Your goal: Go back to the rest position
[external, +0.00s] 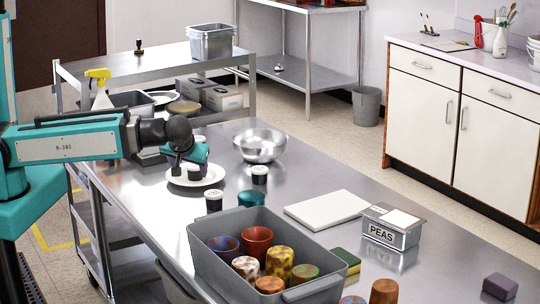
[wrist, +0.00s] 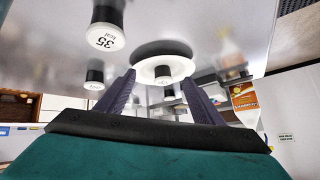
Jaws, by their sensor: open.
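My gripper (external: 183,168) is above a white plate (external: 210,180) on the steel table, at the end of my teal arm. In the wrist view its two dark fingers (wrist: 159,80) are apart. The white plate (wrist: 143,73) shows beyond the fingertips, with a small dark-and-white piece at its middle. The gripper partly hides that piece in the external view. Two black-and-white weights stand beside the plate: one to its right (external: 260,175) and one in front (external: 213,201). A weight marked 35 (wrist: 103,30) shows at upper left in the wrist view.
A grey bin (external: 205,250) with several cups stands at the table's front. A steel cart with a spray bottle (external: 98,88) stands behind my arm.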

